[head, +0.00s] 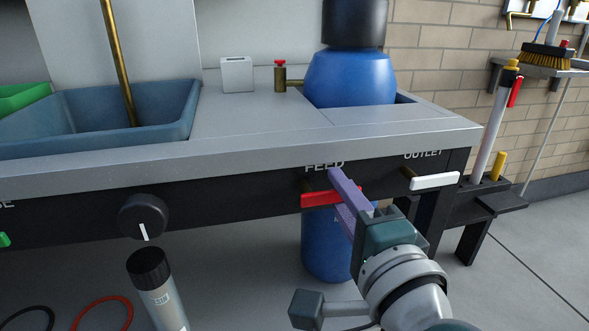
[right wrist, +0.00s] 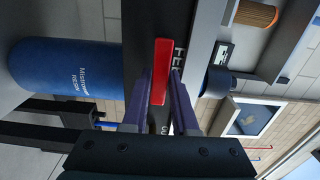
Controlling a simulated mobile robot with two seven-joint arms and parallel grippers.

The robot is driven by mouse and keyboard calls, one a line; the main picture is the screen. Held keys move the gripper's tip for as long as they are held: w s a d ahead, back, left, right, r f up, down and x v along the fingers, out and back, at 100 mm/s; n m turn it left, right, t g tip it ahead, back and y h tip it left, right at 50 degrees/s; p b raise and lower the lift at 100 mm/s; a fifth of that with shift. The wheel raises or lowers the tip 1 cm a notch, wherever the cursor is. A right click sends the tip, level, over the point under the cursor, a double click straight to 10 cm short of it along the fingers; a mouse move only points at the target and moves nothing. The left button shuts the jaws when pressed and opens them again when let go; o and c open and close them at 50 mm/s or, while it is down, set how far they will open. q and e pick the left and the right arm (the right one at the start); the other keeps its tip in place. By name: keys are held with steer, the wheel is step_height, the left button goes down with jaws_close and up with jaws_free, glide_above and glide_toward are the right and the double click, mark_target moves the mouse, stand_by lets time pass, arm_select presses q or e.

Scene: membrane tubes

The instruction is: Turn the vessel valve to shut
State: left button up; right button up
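A red lever handle (head: 322,198) lies about level under the FEED label on the dark front panel. It also shows in the right wrist view (right wrist: 161,70). My right gripper (head: 343,192) is at this handle, one purple finger above it and one below. In the right wrist view its fingers (right wrist: 161,88) lie on either side of the handle; whether they press on it is unclear. The blue vessel (head: 350,78) stands in the bench cutout. Beside it is a small brass valve (head: 281,77) with a red top. Which valve is the vessel valve is not labelled. My left gripper is not visible.
A white lever (head: 434,181) under OUTLET is close to the right of my gripper. A black knob (head: 143,216) is on the panel to the left. A blue cylinder (right wrist: 65,68) stands below the bench.

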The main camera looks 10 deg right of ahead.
steer(key=o, duration=0.4)
steer(key=shift+c, duration=0.2)
